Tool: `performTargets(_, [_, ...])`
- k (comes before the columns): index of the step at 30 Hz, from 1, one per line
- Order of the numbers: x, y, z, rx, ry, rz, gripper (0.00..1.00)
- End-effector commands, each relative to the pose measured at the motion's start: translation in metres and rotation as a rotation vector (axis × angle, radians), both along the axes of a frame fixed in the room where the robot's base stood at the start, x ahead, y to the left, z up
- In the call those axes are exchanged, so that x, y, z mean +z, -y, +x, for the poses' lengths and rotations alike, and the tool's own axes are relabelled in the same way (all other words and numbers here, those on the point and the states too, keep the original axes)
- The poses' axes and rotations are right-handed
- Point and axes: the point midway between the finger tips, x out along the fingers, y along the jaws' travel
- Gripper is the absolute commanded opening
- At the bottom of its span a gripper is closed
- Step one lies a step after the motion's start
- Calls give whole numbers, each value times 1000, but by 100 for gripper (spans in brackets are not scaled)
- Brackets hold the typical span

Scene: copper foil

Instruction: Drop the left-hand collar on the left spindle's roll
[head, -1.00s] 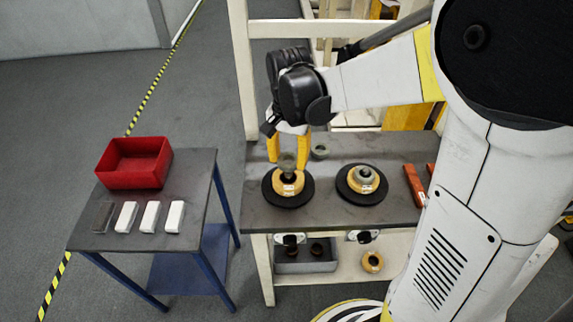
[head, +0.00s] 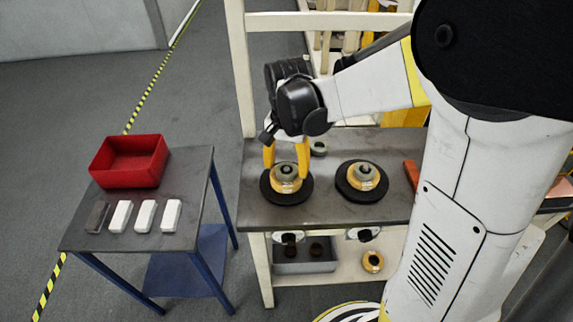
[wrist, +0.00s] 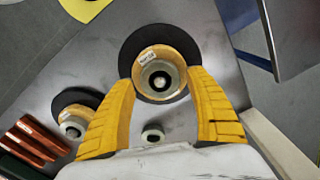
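The left spindle's roll (head: 284,184) is a ring of copper-yellow foil on a black disc, with a white label. The grey-green left-hand collar (head: 287,170) sits level on top of it, around the spindle's tip. In the wrist view the collar (wrist: 161,79) looks centred on the roll (wrist: 182,47). My gripper (head: 286,174) points down over the roll, one yellow finger on each side of the collar. In the wrist view the fingers of my gripper (wrist: 161,80) stand apart, with a slight gap beside the collar.
The right roll (head: 361,184) also carries a grey ring, on its own black disc. A loose grey collar (head: 319,147) stands on the bench behind. Copper-coloured bars (wrist: 38,140) lie beyond the right roll. A side table holds a red bin (head: 130,163) and several blocks.

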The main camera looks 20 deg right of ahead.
Motion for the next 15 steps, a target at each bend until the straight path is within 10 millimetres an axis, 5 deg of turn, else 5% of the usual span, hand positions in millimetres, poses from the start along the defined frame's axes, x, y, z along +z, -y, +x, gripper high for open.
performTargets(10, [3,0,0,0,0,0,66])
performTargets(15, [28,0,0,0,0,0,66])
